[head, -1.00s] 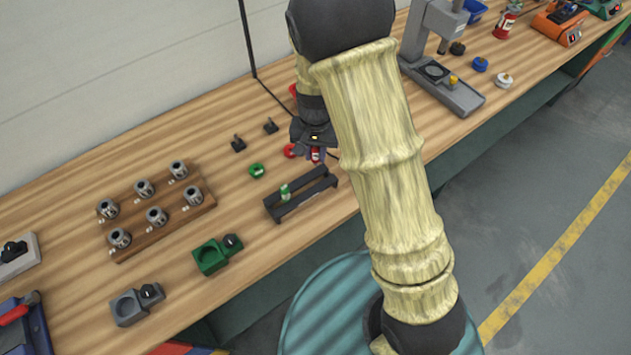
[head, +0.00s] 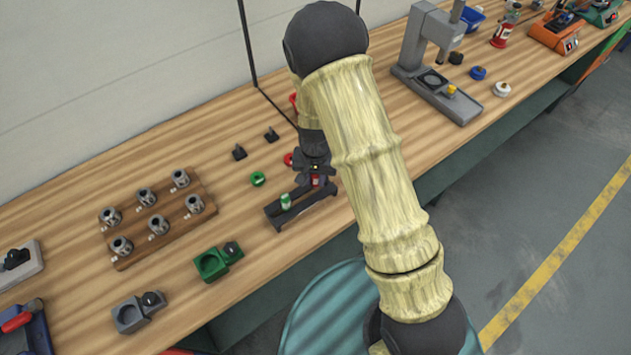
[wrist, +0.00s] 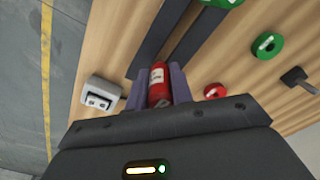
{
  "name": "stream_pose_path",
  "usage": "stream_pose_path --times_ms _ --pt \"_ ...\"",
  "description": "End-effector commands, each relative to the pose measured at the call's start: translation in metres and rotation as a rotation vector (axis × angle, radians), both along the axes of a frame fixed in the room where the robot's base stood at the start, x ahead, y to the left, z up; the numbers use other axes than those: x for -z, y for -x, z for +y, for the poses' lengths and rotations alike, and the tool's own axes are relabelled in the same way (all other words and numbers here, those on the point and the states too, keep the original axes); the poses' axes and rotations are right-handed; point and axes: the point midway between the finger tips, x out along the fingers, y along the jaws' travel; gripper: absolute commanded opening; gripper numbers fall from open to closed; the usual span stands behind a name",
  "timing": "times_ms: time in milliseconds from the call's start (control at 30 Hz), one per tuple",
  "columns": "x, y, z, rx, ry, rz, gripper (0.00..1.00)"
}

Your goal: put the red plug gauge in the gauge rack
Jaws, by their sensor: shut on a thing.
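The red plug gauge (head: 316,181) is held upright or nearly so in my gripper (head: 315,184). In the wrist view the red gauge (wrist: 158,84) shows between the two fingers. The gauge rack (head: 275,217) is a dark, long, narrow holder near the bench's front edge. A green plug gauge (head: 286,201) stands in its left part. My gripper is over the rack's right part. In the wrist view the rack's dark rails (wrist: 203,32) run up from the fingers. The lower end of the red gauge is hidden, so I cannot tell whether it touches the rack.
A green ring (head: 258,179) and a red ring (head: 289,159) lie behind the rack. Two small black pieces (head: 239,153) lie farther back. A wooden block with several metal bushings (head: 180,225) and a green fixture (head: 211,264) stand left. A grey press stand (head: 437,85) stands right.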

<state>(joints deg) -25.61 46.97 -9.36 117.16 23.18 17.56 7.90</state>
Motion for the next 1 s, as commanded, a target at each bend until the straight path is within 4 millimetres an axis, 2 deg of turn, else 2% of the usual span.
stream_pose_path --times_ms 200,600,633,700,1000 --pt "0.024 0.000 0.000 0.001 0.000 0.002 0.00" --pt "0.029 0.000 0.000 0.001 0.000 0.000 0.00" --pt "0.028 0.000 0.000 0.001 0.000 0.000 0.28" --pt "0.028 0.000 0.000 0.001 0.000 0.000 0.42" --pt "0.027 0.000 0.000 0.001 0.000 0.000 0.44"
